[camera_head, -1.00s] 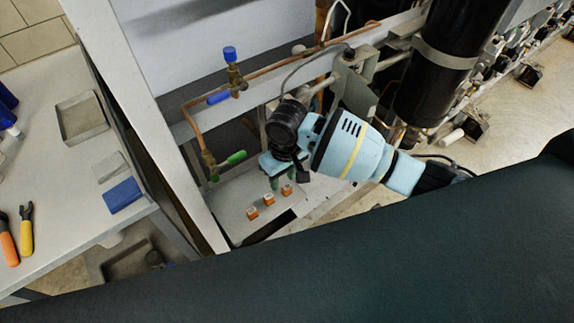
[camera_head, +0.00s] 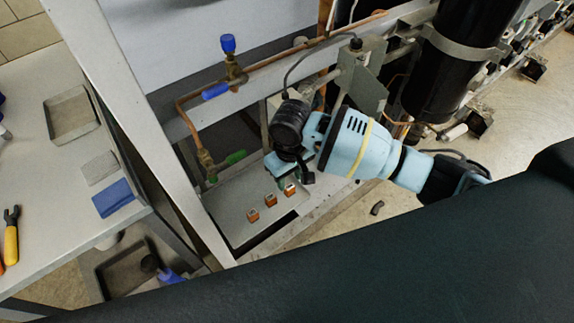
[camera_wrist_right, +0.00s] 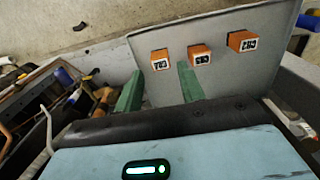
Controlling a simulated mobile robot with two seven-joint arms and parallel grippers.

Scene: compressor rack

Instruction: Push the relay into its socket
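Three small orange blocks with pale, marked faces, relay-like, sit in a row on a grey panel (camera_head: 235,195): a left one (camera_head: 253,215), a middle one (camera_head: 270,200) and a right one (camera_head: 290,189). In the right wrist view the left (camera_wrist_right: 167,59), middle (camera_wrist_right: 199,55) and right (camera_wrist_right: 242,41) blocks also show. I cannot tell which one is the task's relay or how deep each sits. My right gripper (camera_wrist_right: 160,85) is open, its green fingers apart with nothing visible between them. In the head view it is beside the right block, fingers mostly hidden. My left gripper is not in view.
A copper pipe with blue-handled (camera_head: 229,44) and green-handled (camera_head: 235,157) valves runs close left of my right gripper. A black cylinder (camera_head: 450,70) stands to the right. A white upright post (camera_head: 135,110) separates the rack from a bench with a tray (camera_head: 72,115).

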